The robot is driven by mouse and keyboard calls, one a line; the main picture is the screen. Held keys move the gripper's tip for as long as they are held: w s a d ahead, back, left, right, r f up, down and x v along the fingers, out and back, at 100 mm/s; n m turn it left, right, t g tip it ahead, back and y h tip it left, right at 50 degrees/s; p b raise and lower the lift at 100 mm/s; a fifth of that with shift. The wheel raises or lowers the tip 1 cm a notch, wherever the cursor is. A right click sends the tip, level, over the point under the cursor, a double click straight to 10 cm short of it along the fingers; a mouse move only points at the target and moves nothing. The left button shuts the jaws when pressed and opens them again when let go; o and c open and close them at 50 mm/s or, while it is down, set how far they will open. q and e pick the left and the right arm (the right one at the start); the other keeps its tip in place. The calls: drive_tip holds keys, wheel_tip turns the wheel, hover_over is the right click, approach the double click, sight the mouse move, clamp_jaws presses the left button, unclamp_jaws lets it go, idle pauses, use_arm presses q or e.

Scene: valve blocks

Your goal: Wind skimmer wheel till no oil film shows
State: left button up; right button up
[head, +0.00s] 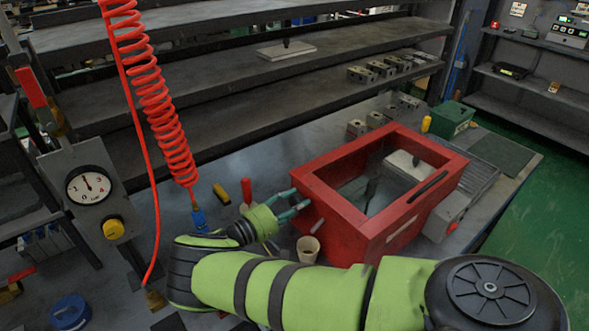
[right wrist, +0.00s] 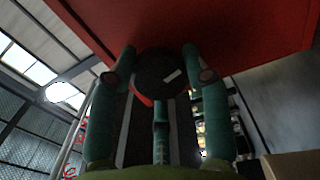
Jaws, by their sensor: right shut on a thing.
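A red box-shaped tank (head: 338,222) with a framed opening in its top stands on the bench. Its inside looks dark grey, and I cannot tell whether an oil film shows there. My right gripper (head: 296,203) is at the tank's left side. In the right wrist view its teal fingers (right wrist: 160,66) are closed on a dark round wheel (right wrist: 153,78) with a pale mark, just below the red tank. The wheel is hidden in the head view. My left gripper is not in view.
A beige cup (head: 307,249) stands close below the gripper. A coiled red hose (head: 165,110) hangs at left near a pressure gauge (head: 89,187). A green box (head: 449,119) and metal blocks (head: 376,119) sit behind the tank. The bench left of it is partly clear.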

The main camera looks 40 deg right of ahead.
drive_tip(key=shift+m, duration=0.6)
drive_tip(key=o, duration=1.1)
drive_tip(key=shift+w, duration=0.1)
drive_tip(key=shift+o, duration=0.2)
drive_tip(key=a, duration=0.7)
drive_tip(key=shift+w+a, duration=0.2)
drive_tip(key=shift+w, duration=0.25)
